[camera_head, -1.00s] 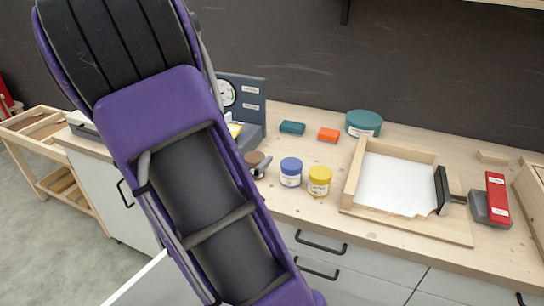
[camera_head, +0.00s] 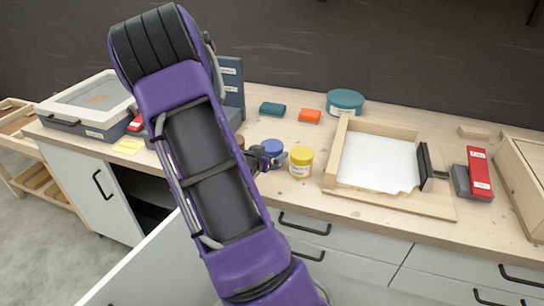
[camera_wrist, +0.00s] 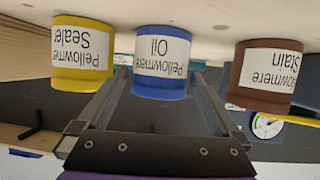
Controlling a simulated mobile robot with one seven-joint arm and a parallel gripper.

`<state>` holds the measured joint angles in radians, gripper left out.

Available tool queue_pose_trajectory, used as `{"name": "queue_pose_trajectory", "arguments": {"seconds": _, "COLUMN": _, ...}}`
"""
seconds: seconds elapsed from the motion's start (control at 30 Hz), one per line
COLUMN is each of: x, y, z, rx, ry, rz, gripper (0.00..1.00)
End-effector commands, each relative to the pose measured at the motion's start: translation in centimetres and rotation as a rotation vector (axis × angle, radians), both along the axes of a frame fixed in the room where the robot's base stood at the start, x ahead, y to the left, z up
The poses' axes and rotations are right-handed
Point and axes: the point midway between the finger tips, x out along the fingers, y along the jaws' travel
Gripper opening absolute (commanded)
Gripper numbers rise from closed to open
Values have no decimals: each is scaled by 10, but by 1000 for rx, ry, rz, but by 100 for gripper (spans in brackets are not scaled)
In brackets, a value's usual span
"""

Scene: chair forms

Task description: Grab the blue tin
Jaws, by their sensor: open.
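The blue tin (camera_head: 272,146) stands on the wooden counter, partly hidden behind my gripper (camera_head: 264,161) in the head view. In the wrist view, which is upside down, the blue tin (camera_wrist: 161,62) has a white label reading "Pellowmere Oil". It sits in the middle, between the two fingers of my gripper (camera_wrist: 160,84). My gripper is open, with a finger on either side of the tin in the picture. I cannot tell how deep the tin is between them, and no grip on it shows.
A yellow tin (camera_head: 301,161) stands close right of the blue one. A brown tin (camera_wrist: 265,76) flanks it on the other side. A wooden tray (camera_head: 343,185) with white sheet lies further right. Teal (camera_head: 272,108) and orange (camera_head: 310,116) blocks and a teal round tin (camera_head: 345,102) are behind.

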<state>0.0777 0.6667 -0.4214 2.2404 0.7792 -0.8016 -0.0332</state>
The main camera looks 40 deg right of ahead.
Motion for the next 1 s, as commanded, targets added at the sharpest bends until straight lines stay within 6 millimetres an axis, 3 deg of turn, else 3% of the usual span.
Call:
{"name": "queue_pose_trajectory", "arguments": {"seconds": 0.4, "x": 18, "y": -42, "z": -17, "rx": -2, "ry": 0, "rz": -1, "gripper": 100}}
{"name": "queue_pose_trajectory", "arguments": {"seconds": 0.7, "x": 21, "y": -46, "z": -19, "rx": -1, "ry": -1, "rz": 1, "gripper": 100}}
{"name": "queue_pose_trajectory", "arguments": {"seconds": 1.0, "x": 21, "y": -46, "z": -19, "rx": -1, "ry": -1, "rz": 1, "gripper": 48}}
